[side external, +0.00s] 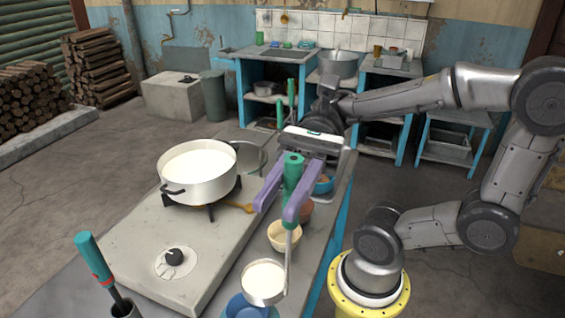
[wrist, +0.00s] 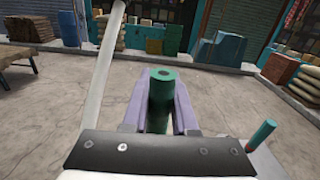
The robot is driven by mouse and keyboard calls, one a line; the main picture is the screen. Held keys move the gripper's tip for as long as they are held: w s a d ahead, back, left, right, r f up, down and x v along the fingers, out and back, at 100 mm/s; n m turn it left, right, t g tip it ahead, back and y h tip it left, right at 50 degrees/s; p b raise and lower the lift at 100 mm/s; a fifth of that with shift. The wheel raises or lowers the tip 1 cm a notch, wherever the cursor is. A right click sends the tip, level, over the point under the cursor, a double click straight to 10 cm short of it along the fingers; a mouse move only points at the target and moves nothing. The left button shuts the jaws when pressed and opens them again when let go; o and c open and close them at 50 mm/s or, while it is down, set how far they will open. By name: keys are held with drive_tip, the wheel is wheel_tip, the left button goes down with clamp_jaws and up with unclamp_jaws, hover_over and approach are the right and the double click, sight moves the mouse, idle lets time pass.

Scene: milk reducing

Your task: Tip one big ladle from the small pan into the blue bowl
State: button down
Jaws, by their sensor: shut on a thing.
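My gripper (side external: 275,205) is shut on the green handle (side external: 292,172) of a ladle. In the wrist view the green handle (wrist: 160,95) stands between the purple fingers. The ladle's round cup (side external: 264,283) hangs low at the front, looks level and is full of white milk. The blue bowl (side external: 240,309) is just below and partly behind the cup, cut by the bottom edge. Whether they touch cannot be told. A white two-handled pan (side external: 205,187) of milk sits on a burner to the left. Another blue bowl (side external: 323,185) shows partly behind my gripper.
A cream bowl (side external: 284,236) and a brown bowl (side external: 306,211) stand along the counter's right edge. A teal-handled tool (side external: 95,258) stands in a dark holder at the front left. A round metal vessel (side external: 250,157) is behind the pan. The stove top near the knob (side external: 174,257) is clear.

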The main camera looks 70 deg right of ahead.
drive_tip(key=w+f+m, duration=0.4)
drive_tip(key=w+m, duration=0.1)
drive_tip(key=w, duration=0.4)
drive_tip(key=w+f+m, duration=0.4)
drive_tip(key=w+f, duration=0.1)
drive_tip(key=w, duration=0.4)
drive_tip(key=w+f+m, duration=0.4)
drive_tip(key=w+m, duration=0.1)
drive_tip(key=w, duration=0.5)
drive_tip(key=shift+f+m, duration=0.3)
idle(1.3)
idle(1.5)
